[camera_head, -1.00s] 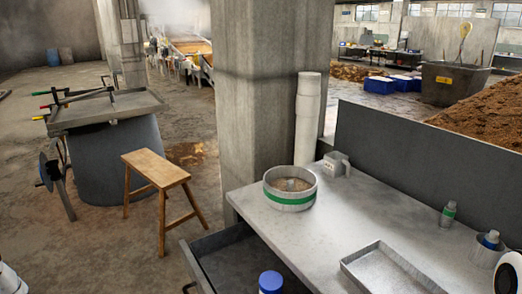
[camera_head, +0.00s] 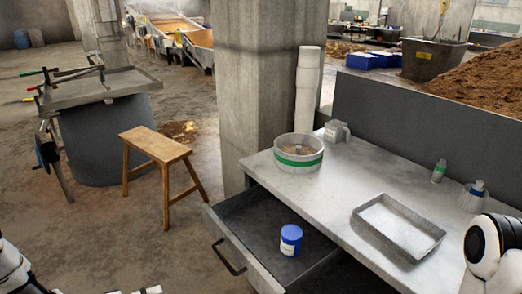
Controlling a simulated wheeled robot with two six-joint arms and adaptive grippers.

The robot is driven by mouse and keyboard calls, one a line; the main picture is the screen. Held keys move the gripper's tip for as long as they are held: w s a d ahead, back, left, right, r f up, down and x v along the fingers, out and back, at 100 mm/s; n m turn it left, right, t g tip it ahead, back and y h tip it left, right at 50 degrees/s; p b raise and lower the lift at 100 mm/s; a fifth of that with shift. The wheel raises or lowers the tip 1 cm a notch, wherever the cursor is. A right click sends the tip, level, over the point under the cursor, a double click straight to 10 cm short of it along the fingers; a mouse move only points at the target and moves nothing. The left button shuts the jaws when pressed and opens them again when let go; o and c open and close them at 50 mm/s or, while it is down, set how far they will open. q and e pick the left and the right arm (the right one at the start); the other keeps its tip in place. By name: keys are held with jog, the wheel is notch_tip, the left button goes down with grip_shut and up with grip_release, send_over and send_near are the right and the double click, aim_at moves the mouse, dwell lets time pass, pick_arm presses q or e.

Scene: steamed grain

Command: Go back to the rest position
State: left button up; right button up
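My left arm (camera_head: 14,268) shows at the bottom left corner, and some small white and dark parts of mine are cut off by the bottom edge. My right arm (camera_head: 490,248) shows as a white and black link at the right edge, in front of the table. Neither gripper's fingers show. A blue-lidded jar (camera_head: 290,240) stands in the open drawer (camera_head: 245,222). A round sieve-like pan with a green band (camera_head: 298,160) holds brown grain on the grey table (camera_head: 340,193).
The drawer juts out left. A wooden stool (camera_head: 156,147) stands on open floor beside a concrete pillar (camera_head: 262,75).

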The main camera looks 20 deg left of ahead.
pick_arm(q)
jog(key=d+f+m+g+y, duration=0.1)
jog(key=d+f+g, duration=0.15)
jog(key=d, duration=0.85)
jog(key=d+f+m+g+y, duration=0.1)
jog(key=d+f+g, duration=0.15)
jog(key=d, duration=0.75)
jog(key=s+a+f+m+g+y, duration=0.1)
jog(key=s+a+m+g+y, duration=0.1)
jog(key=s, duration=0.6)
jog(key=s+a+f+m+g+y, duration=0.2)
jog(key=s+y, duration=0.4)
jog(key=s, duration=0.3)
jog(key=a+m+g, duration=0.1)
jog(key=m, duration=0.1)
jog(key=shift+s+a+m+g+y, duration=0.2)
jog(key=shift+a+m+g+y, duration=0.1)
jog(key=shift+a+g+y, duration=0.1)
